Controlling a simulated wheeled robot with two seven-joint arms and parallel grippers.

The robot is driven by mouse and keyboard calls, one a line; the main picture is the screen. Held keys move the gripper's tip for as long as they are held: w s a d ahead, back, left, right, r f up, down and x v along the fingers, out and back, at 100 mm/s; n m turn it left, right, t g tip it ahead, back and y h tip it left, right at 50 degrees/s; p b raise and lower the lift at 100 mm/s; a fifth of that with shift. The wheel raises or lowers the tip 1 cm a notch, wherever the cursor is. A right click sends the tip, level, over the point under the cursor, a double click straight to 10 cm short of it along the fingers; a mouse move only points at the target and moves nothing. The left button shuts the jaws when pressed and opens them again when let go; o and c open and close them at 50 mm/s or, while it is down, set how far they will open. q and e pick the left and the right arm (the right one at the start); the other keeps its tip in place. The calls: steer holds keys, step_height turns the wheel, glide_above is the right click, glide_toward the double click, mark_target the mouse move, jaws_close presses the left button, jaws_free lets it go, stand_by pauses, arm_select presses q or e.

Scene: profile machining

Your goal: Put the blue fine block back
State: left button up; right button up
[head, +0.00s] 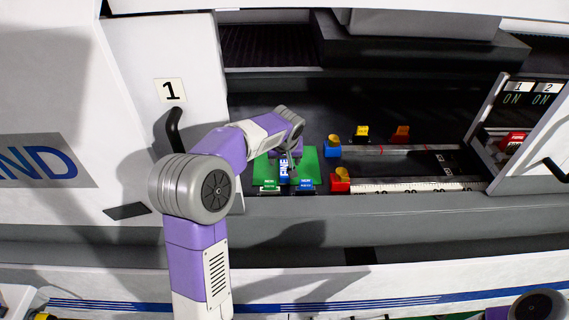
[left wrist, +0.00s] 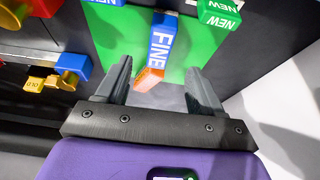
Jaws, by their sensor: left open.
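The blue fine block (head: 284,171), lettered FINE, is at the green mat (head: 311,163) inside the machine. In the left wrist view the blue fine block (left wrist: 161,42) has an orange part at its near end, which lies between my finger tips. My left gripper (head: 290,158) is over the mat, and its jaws (left wrist: 160,70) are open around that orange end. A gap shows on both sides, so no grip is visible. My right gripper is not in view.
A green NEW block (head: 270,184) and a blue NEW block (head: 305,185) are at the mat's front edge. To the right are a blue-and-yellow block (head: 333,147), a red-and-yellow block (head: 340,180) and a white ruler (head: 415,186).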

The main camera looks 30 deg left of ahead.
arm_select(q)
steer(key=shift+v, duration=1.7)
steer(key=shift+w, duration=0.1)
